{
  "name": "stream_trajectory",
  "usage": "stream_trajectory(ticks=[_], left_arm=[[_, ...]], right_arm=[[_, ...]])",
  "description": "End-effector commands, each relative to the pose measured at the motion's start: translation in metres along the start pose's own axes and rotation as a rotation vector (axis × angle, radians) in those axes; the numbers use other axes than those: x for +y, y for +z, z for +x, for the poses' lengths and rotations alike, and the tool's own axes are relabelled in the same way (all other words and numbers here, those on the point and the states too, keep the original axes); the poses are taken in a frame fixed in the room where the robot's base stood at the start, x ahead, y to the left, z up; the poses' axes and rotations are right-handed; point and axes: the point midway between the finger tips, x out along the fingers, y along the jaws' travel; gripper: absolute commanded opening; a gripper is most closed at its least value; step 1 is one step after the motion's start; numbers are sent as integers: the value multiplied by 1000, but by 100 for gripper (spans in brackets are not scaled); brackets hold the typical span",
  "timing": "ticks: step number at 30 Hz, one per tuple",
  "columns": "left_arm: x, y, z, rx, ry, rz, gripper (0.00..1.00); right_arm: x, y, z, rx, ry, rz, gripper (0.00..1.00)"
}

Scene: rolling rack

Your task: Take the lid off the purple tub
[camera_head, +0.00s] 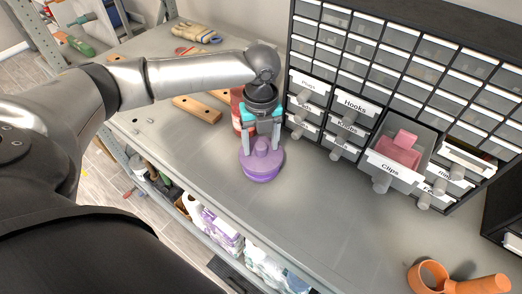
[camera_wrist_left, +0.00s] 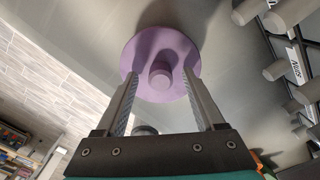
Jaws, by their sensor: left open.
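The purple tub (camera_head: 262,176) stands upright on the grey worktop, with its lighter purple lid (camera_head: 262,162) on top. A round knob rises from the middle of the lid. In the left wrist view the lid (camera_wrist_left: 148,55) is a disc seen from above with its knob (camera_wrist_left: 160,75) between the finger lines. My left gripper (camera_head: 262,145) points down over the lid, open, its fingers on either side of the knob. Whether the fingers touch the lid or knob cannot be told. My right gripper is not in view.
A drawer cabinet (camera_head: 345,125) stands close on the right; its Clips drawer (camera_head: 388,170) is pulled out with a pink thing inside. A red container (camera_head: 238,112) is just behind my gripper. The front middle worktop is clear.

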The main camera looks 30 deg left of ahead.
Motion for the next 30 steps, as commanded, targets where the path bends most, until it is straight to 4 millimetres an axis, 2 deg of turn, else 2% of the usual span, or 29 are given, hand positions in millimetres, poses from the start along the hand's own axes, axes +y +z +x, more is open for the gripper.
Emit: stream_trajectory(ticks=[3, 21, 30], left_arm=[[0, 0, 0, 0, 0, 0, 68], [0, 0, -1, 0, 0, 0, 1], [0, 0, -1, -1, 0, 0, 0]], right_arm=[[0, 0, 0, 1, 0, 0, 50], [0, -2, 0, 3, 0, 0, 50], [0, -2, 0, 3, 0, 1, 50]])
